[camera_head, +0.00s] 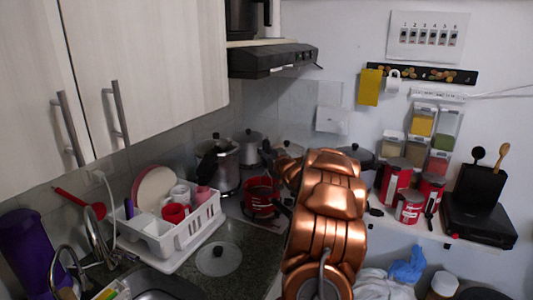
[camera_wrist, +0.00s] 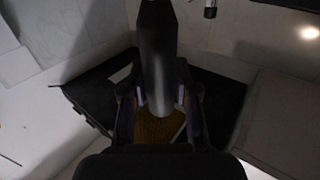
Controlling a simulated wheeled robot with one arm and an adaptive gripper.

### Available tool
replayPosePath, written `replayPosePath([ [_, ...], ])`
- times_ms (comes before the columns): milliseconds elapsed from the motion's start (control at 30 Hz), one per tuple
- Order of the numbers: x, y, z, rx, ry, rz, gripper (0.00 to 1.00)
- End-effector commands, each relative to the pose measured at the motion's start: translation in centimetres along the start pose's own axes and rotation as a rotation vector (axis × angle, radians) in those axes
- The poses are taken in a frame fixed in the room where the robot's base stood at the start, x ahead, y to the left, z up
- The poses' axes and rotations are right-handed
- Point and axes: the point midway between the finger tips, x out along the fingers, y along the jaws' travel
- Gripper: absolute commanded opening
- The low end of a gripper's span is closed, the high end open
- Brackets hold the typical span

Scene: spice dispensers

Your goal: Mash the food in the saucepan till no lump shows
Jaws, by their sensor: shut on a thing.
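A red saucepan (camera_head: 262,197) with a dark rim stands on the hob area, left of my copper arm in the head view. Its contents are too dark and small to make out. My gripper (camera_wrist: 158,98) is shut on a dark grey, long rounded tool (camera_wrist: 157,50) in the wrist view. The tool's working end cannot be told. A brownish-yellow textured patch (camera_wrist: 158,128) shows between the fingers; I cannot tell if it is food. In the head view my arm hides the gripper and the tool.
A white dish rack (camera_head: 180,240) with plates and mugs stands left of the saucepan. Metal pots (camera_head: 222,165) stand behind it. A glass lid (camera_head: 219,259) lies on the dark counter. Red canisters (camera_head: 410,207) stand on a shelf at right. A range hood (camera_head: 270,60) hangs above.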

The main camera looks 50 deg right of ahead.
Motion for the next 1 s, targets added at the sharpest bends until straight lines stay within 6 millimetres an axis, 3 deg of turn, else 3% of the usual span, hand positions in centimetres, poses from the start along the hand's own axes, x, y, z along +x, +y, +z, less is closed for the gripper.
replayPosePath([
  [167, 0.4, -0.1, -0.1, 0.000, 0.001, 0.000, 0.00],
  [500, 3.1, -0.4, -0.2, -0.002, 0.002, 0.000, 0.00],
  [1000, 3.3, -0.5, 0.5, -0.001, 0.002, 0.000, 0.00],
])
